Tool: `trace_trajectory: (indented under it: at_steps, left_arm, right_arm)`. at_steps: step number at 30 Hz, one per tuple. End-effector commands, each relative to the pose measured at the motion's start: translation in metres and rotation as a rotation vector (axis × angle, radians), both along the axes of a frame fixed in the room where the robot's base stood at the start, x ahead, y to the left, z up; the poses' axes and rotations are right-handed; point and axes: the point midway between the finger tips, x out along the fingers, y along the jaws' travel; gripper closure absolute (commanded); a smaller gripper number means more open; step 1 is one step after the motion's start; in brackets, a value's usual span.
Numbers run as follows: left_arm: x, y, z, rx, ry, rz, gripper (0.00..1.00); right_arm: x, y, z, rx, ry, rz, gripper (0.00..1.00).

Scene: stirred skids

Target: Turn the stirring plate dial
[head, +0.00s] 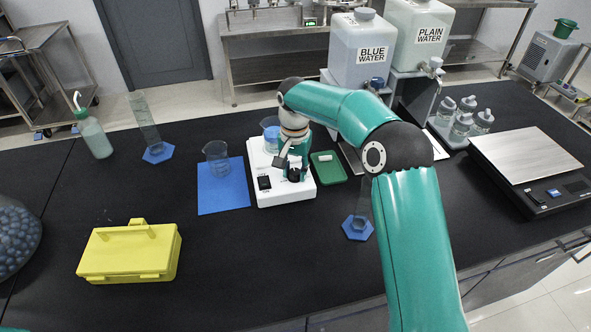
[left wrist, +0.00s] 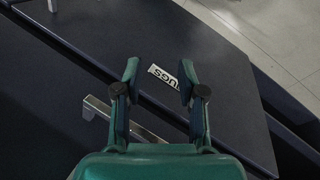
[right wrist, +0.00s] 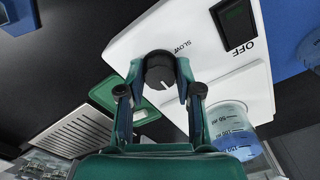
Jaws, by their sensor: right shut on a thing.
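The white stirring plate (head: 275,197) stands mid-table, its front towards me. Its black round dial (right wrist: 158,70) shows in the right wrist view below the word SLOW, with a white pointer line. My right gripper (right wrist: 160,76) has its fingers on either side of the dial and is shut on it; in the head view the gripper (head: 294,166) hides much of the plate. A beaker with blue liquid (head: 270,131) is at the back of the plate. My left gripper (left wrist: 160,72) is open and empty in the left wrist view, and out of sight in the head view.
An empty beaker (head: 216,158) stands on a blue mat (head: 222,197) left of the plate. A green tray (head: 328,168) lies close on the right. A yellow box (head: 130,252) sits front left; a balance (head: 530,155) stands far right.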

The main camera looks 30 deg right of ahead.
Motion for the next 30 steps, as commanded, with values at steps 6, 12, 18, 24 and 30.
trace_trajectory:
  at_steps: [6,12,18,24,30]
  left_arm:
    - [0.0,0.0,0.0,0.0,0.0,0.0,0.6]
    - [0.0,0.0,0.0,0.0,0.0,0.0,0.6]
    - [0.0,0.0,0.0,0.0,0.0,0.0,0.6]
    - [0.0,0.0,0.001,0.0,0.0,0.0,0.6]
    - [0.0,0.0,0.001,0.0,0.0,0.0,0.6]
  right_arm:
    - [0.001,0.0,0.001,0.0,-0.003,0.001,0.58]
    - [0.0,0.0,0.0,0.0,-0.001,0.001,0.41]
    - [0.0,0.0,0.001,0.0,-0.001,0.001,0.41]
    - [0.001,0.0,0.015,0.0,-0.004,0.001,0.41]
    - [0.001,0.0,0.051,0.0,-0.006,0.0,0.41]
